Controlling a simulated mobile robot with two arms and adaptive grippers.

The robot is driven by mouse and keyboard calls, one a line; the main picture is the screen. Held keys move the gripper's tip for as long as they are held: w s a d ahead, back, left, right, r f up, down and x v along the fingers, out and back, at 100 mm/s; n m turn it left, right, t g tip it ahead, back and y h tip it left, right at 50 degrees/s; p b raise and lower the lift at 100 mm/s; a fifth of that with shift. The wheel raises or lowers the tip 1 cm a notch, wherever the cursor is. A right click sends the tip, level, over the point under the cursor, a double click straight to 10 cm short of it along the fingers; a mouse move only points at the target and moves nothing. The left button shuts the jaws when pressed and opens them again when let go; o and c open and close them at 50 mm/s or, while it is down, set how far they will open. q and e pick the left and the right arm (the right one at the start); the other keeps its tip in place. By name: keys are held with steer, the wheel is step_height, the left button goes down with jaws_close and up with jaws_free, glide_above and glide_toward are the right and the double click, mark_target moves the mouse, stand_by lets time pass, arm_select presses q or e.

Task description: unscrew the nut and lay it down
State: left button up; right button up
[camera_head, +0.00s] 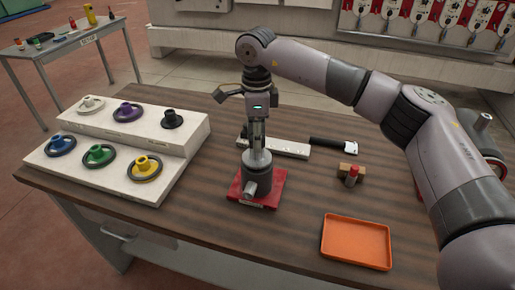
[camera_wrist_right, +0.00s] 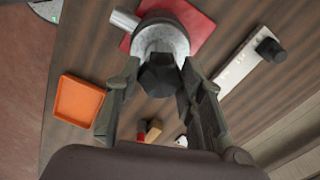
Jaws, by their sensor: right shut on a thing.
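A dark hexagonal nut (camera_wrist_right: 160,75) sits at the top of a grey round spindle housing (camera_head: 257,172), which stands upright on a red base plate (camera_head: 268,190). The housing (camera_wrist_right: 165,38) also shows in the right wrist view, with a short pale cylinder sticking out of its side. My right gripper (camera_head: 257,143) points straight down over the housing. In the right wrist view its two fingers (camera_wrist_right: 157,80) are shut on the nut from both sides. In the head view the fingers hide the nut. I cannot tell how far it is threaded. My left gripper is not in view.
An orange tray (camera_head: 356,242) lies empty at the front right. A red-topped cylinder (camera_head: 352,176) and a small wooden block (camera_head: 346,168) stand behind it. A black-handled tool (camera_head: 333,145) lies near a pale bar (camera_head: 285,148). A stepped white rack (camera_head: 112,183) holds several coloured flanged wheels at left.

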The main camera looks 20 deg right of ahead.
steer(key=n, duration=0.5)
steer(key=shift+n, duration=0.3)
steer(key=n, duration=0.4)
steer(key=shift+n, duration=0.3)
steer(key=o, duration=1.1)
